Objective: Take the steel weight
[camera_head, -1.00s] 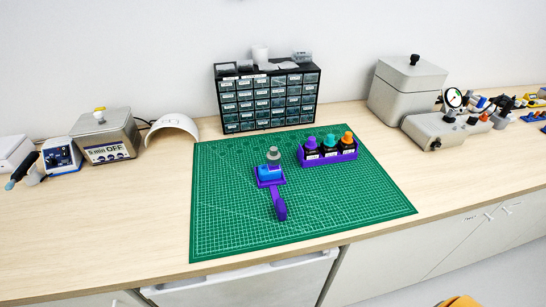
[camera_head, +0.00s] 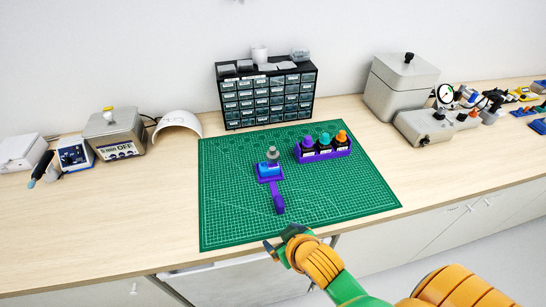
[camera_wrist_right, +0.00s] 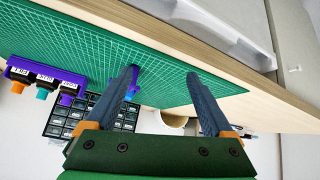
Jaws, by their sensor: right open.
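The steel weight (camera_head: 271,152) is a small grey knobbed cylinder. It stands on the blue block (camera_head: 268,168) in a purple holder with a handle (camera_head: 278,200), on the green cutting mat (camera_head: 340,200). My right gripper (camera_head: 279,243) is at the mat's front edge, in front of the purple handle and well short of the weight. In the right wrist view its two fingers (camera_wrist_right: 162,90) are apart with nothing between them. The purple handle (camera_wrist_right: 134,80) shows beside the left finger there; I cannot make out the weight in that view. My left gripper is not in view.
A purple rack (camera_head: 322,154) with several capped bottles stands right of the weight. A drawer cabinet (camera_head: 268,98) stands behind the mat. A heater box (camera_head: 113,135) and a white arch (camera_head: 176,125) are at left. The mat's front left is clear.

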